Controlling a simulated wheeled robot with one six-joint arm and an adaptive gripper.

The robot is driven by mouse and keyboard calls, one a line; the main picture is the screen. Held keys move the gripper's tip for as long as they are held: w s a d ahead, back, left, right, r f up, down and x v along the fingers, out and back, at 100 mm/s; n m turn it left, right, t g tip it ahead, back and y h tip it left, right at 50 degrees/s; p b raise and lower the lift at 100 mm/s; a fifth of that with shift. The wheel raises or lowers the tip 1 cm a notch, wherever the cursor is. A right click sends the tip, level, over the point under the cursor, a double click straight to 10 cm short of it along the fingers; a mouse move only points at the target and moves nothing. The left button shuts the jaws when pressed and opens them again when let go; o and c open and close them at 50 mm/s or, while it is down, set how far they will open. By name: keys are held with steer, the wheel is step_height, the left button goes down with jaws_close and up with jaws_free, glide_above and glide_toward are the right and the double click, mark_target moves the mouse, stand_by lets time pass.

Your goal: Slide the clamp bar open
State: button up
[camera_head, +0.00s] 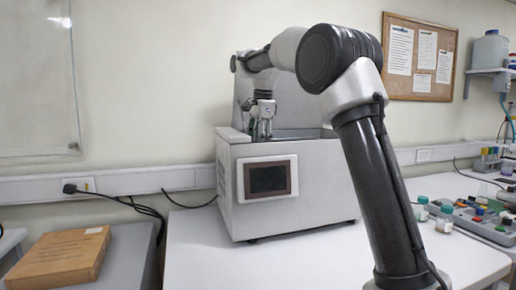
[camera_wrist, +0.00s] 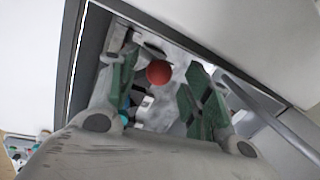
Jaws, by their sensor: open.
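The testing machine (camera_head: 285,180) is a white-grey box with a dark screen (camera_head: 267,179) on its front and its top opening uncovered. My gripper (camera_head: 263,128) points down at the left part of that opening. In the wrist view my gripper (camera_wrist: 160,92) is open, with its green-padded fingers apart. A red ball-shaped knob (camera_wrist: 159,72) shows between the fingers, nearer the left one; I cannot tell if they touch. A small white part (camera_wrist: 145,103) lies below the knob in the picture. The clamp bar itself cannot be told apart clearly.
The machine's rim (camera_wrist: 75,60) and walls stand close around my gripper. A cardboard box (camera_head: 60,258) lies at the left. Small bottles (camera_head: 444,219) and a grey rack (camera_head: 480,222) stand at the right. The white table (camera_head: 200,245) is bare in front of the machine.

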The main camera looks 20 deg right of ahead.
steer(key=shift+w+f, duration=0.15)
steer(key=shift+f, duration=0.55)
steer(key=shift+w+f, duration=0.1)
steer(key=shift+f, duration=0.6)
